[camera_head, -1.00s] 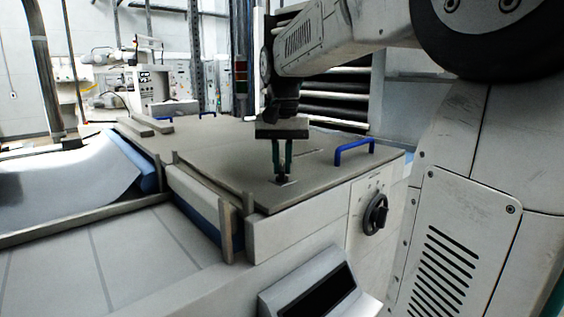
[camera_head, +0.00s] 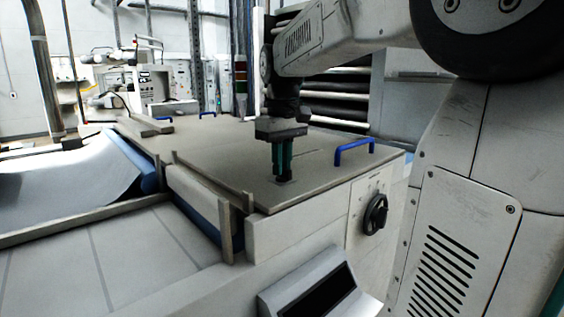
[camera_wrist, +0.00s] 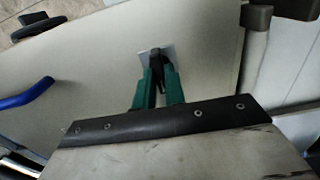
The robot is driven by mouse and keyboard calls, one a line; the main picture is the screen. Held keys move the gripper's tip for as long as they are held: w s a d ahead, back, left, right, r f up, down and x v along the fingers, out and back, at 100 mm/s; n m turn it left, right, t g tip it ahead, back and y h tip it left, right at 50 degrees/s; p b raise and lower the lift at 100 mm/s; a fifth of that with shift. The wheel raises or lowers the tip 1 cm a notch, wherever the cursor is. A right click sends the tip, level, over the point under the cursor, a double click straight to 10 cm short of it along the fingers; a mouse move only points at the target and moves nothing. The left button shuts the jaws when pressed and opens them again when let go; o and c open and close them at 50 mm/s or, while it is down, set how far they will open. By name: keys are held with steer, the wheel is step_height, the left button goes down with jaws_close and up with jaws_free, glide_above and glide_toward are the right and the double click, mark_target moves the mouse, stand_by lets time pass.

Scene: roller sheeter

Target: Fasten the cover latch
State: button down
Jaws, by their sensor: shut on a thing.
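The cover (camera_head: 220,163) is a flat grey-beige panel lying closed on top of the machine. The cover latch is a small dark piece on a light metal plate near the cover's front edge; it shows in the wrist view (camera_wrist: 156,54), between the fingertips. My gripper (camera_head: 284,177) points down over it, with green fingers closed together on the latch. In the wrist view my gripper (camera_wrist: 158,68) has its two fingers meeting at the latch, with the plate (camera_wrist: 146,56) visible around it. In the head view the fingers mostly hide the latch.
A blue handle (camera_head: 354,151) stands on the cover to the right of my gripper. A black handwheel (camera_head: 375,213) is on the machine's front. A panel with a dark screen (camera_head: 312,292) juts out below. Blue-edged rollers and sheet (camera_head: 70,180) lie at left.

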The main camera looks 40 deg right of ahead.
stand_by(0.3)
steer(key=c, duration=1.5)
jaws_free()
steer(key=shift+o, duration=0.2)
step_height(320, 180, up, 8)
steer(key=shift+f, duration=0.1)
steer(key=s+a+f, duration=0.7)
steer(key=s+f, duration=0.2)
steer(key=s, duration=0.1)
steer(key=s+a+f+t, duration=0.1)
steer(key=s+a+f, duration=0.6)
steer(key=s+f, duration=0.2)
steer(key=shift+s+a+f, duration=0.3)
steer(key=shift+s+f, duration=0.1)
steer(key=shift+f, duration=0.2)
